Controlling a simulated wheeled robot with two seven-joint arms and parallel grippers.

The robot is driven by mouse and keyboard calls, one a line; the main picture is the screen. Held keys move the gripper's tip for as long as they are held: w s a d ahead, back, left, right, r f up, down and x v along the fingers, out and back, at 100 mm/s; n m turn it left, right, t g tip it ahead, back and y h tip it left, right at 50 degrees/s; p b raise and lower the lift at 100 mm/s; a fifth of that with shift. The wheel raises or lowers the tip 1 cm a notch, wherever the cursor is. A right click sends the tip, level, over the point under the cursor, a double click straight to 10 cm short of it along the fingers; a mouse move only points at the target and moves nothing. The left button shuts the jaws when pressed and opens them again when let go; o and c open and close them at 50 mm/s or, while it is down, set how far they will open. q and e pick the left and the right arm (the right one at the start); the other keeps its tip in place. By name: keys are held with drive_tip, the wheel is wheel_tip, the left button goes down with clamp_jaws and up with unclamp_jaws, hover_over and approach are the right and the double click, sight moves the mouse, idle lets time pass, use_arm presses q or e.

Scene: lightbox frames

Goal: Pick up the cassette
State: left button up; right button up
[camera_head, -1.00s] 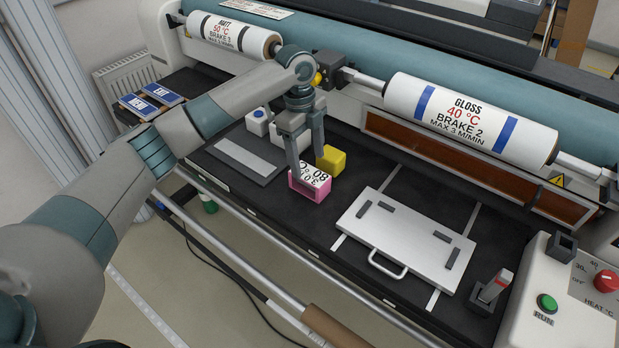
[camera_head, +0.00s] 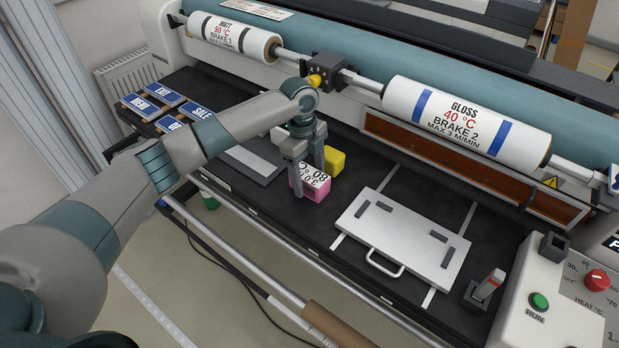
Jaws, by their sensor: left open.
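A pink block with a white printed top, which I take for the cassette (camera_head: 314,186), sits on the dark table of the machine. My left gripper (camera_head: 308,182) is open and low over it. One finger is at its near left side and the other is behind it, partly hidden by the label end. I cannot tell whether the fingers touch it. A yellow block (camera_head: 335,160) stands just behind, close to the far finger. My right gripper is not in view.
A silver plate with a handle (camera_head: 404,237) lies to the right. A flat grey plate (camera_head: 250,160) lies to the left, partly behind my arm. The GLOSS roll (camera_head: 465,122) and MATT roll (camera_head: 234,36) hang behind. A control box (camera_head: 560,300) stands front right.

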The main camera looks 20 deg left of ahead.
sight(312, 175)
use_arm(q)
drive_tip(key=shift+f, duration=0.4)
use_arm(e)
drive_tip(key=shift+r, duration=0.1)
use_arm(q)
drive_tip(key=shift+c, duration=0.6)
drive_tip(key=c, duration=1.1)
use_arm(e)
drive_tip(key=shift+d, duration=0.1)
use_arm(q)
drive_tip(key=shift+r, duration=0.2)
